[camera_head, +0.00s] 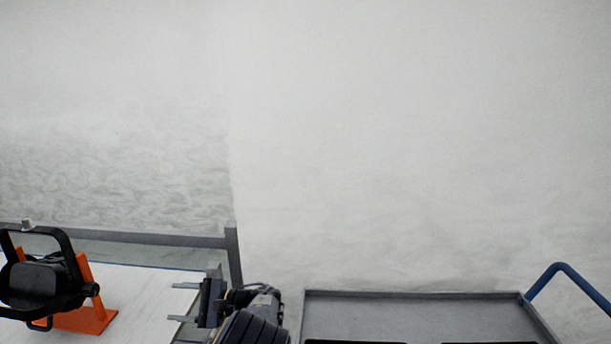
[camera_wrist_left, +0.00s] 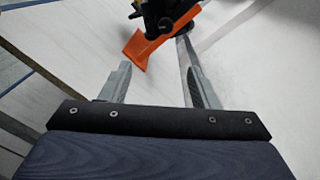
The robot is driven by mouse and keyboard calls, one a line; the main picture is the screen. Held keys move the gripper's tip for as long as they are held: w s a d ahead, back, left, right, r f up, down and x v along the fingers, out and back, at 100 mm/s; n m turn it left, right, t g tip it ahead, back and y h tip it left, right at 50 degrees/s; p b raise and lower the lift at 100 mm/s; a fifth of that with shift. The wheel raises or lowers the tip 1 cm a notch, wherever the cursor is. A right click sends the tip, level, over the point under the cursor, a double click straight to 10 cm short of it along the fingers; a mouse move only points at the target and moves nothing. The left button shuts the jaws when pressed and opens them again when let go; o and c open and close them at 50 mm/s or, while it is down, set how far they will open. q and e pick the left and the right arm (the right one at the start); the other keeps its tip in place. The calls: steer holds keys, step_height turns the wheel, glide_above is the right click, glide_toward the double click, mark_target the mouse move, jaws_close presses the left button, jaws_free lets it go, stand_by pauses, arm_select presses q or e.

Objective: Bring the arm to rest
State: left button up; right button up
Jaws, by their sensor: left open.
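My left gripper (camera_head: 183,302) is open and empty at the bottom of the head view, its two fingers pointing left over the right end of a white-topped table. In the left wrist view its fingers (camera_wrist_left: 158,85) stand apart with nothing between them. A black par can (camera_head: 36,284) with a black yoke sits at the far left of the head view on an orange stand (camera_head: 88,318). The orange stand also shows in the left wrist view (camera_wrist_left: 139,48), beyond the fingertips and apart from them. My right gripper is not in view.
The white table top (camera_head: 148,297) is bare between the stand and my gripper. A grey rail (camera_head: 130,237) with a post runs behind it. A grey tray (camera_head: 420,312) lies right of my arm, with a blue handle (camera_head: 566,266) at its right. Pale walls fill the background.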

arm_select(q)
steer(key=s+a+f+n+g+h, duration=0.1)
steer(key=s+a+n+g+h, duration=0.2)
steer(key=s+h, duration=0.4)
steer(key=s+a+f+n+h, duration=0.25)
steer(key=s+a+h, duration=0.2)
steer(key=s, duration=0.45)
steer(key=s+d+r+n+t+h, duration=0.3)
steer(key=s+d+h, duration=0.2)
steer(key=s, duration=0.5)
steer(key=s+d+r+n+t+h, duration=0.3)
steer(key=s+d+t+h, duration=0.1)
steer(key=s+d, duration=0.6)
steer(key=shift+s+d+r+t+h, duration=0.25)
steer(key=shift+s+t+h, duration=0.05)
steer(key=shift+s+h, duration=0.2)
